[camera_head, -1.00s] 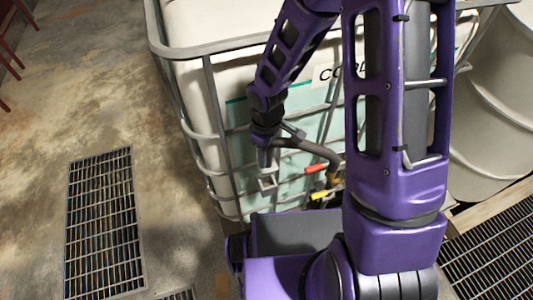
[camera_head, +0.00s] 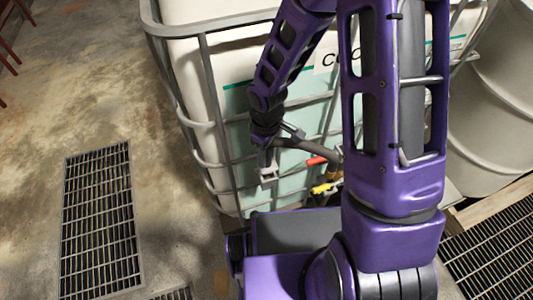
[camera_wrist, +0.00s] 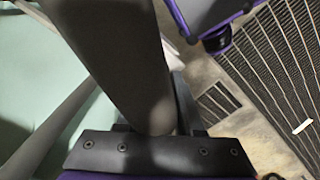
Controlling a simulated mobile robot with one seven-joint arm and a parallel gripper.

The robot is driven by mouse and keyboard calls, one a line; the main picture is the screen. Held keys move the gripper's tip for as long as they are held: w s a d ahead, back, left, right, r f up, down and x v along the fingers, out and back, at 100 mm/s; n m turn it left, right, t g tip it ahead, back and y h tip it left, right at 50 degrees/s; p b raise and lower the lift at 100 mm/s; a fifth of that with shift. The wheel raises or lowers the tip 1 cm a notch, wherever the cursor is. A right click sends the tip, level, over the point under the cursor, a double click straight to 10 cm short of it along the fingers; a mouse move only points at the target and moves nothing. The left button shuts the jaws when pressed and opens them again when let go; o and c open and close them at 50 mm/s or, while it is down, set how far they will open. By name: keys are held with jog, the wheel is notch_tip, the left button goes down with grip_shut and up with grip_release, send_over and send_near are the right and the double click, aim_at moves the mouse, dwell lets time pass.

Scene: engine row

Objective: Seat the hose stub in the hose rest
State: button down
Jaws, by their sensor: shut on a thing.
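My gripper (camera_head: 273,141) is shut on the dark grey hose stub (camera_head: 307,147) in front of the caged tank. The stub runs to the right from the gripper, and its far end goes behind my arm. In the wrist view the stub (camera_wrist: 118,62) is a thick grey cylinder crossing the picture, held at the jaws (camera_wrist: 155,128). A pale grey bracket (camera_head: 268,174), seemingly the hose rest, shows just below the gripper. Whether the stub touches it cannot be told.
A white tank in a grey tube cage (camera_head: 212,105) stands behind the gripper. A red handle (camera_head: 316,161) and a yellow handle (camera_head: 321,188) sit low near its front. A pale drum (camera_head: 492,120) stands right. A floor grate (camera_head: 98,220) lies left on open floor.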

jog(key=shift+f+b, duration=1.75)
jog(key=shift+f, duration=0.45)
jog(key=shift+c, duration=2.3)
grip_release()
notch_tip(320, 180, up, 18)
jog(key=p, duration=0.5)
jog(key=shift+w+f, duration=0.15)
jog(key=shift+f, duration=0.1)
